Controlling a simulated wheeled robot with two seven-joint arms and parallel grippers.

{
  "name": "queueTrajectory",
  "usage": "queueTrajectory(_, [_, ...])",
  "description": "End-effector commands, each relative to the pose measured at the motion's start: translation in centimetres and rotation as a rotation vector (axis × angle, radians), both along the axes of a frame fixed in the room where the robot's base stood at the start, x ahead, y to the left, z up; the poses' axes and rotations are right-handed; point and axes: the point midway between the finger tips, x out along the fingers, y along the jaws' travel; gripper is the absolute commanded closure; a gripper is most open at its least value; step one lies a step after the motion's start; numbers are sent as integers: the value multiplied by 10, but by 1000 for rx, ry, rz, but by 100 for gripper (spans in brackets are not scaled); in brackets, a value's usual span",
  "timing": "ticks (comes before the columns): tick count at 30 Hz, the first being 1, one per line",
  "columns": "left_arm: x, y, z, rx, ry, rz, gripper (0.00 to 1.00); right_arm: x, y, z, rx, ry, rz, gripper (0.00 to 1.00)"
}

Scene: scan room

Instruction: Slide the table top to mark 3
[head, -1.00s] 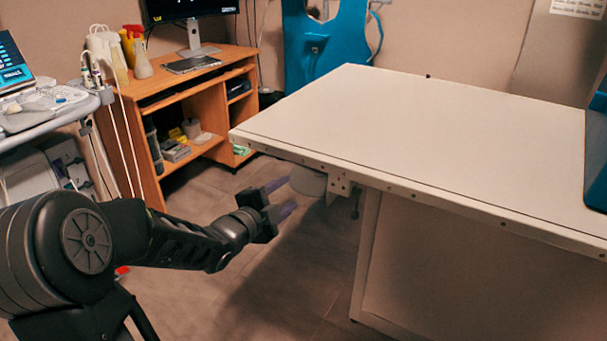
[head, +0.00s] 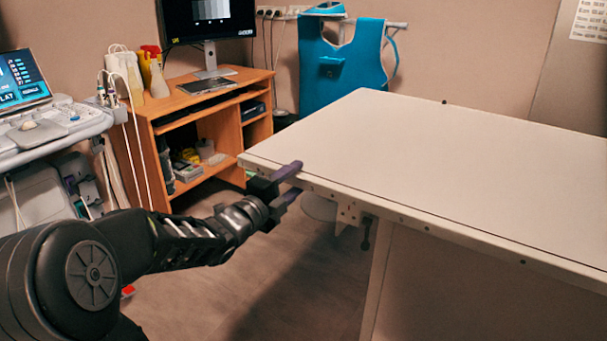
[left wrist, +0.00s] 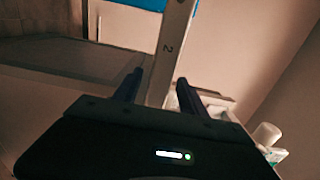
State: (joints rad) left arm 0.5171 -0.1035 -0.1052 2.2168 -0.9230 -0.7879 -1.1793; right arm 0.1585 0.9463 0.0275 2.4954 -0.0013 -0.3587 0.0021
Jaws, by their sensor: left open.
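The white table top (head: 450,165) has a pale edge rail dotted with small holes, facing me. My left gripper (head: 295,182) is open at this edge near its left corner, one finger at the top and the other lower. In the left wrist view, the edge strip (left wrist: 172,38) runs between the two fingers of the left gripper (left wrist: 160,78), and a mark "2" (left wrist: 169,48) shows on it. I cannot tell whether the fingers touch it. No mark 3 is readable. My right gripper is not in view.
A bracket with a dark knob (head: 367,233) hangs under the table edge, right of the gripper. A wooden desk (head: 203,125) stands behind, a cart with a laptop (head: 60,130) at the left, and a blue apron (head: 340,68) hangs on the wall.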

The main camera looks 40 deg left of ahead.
Motion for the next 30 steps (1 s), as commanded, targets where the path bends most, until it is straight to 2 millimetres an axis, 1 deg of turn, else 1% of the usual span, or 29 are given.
queueTrajectory(1, [9,-1,-1,-1,1,-3,51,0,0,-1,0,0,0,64])
queueTrajectory(3, [20,0,-1,-1,1,-1,51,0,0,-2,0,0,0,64])
queueTrajectory(7, [35,0,-1,0,1,-2,51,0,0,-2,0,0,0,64])
queueTrajectory(11, [41,0,0,-1,1,0,51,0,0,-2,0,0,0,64])
queueTrajectory(18, [42,0,0,-1,1,0,51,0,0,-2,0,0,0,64])
queueTrajectory(30, [41,0,0,-1,0,0,84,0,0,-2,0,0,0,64])
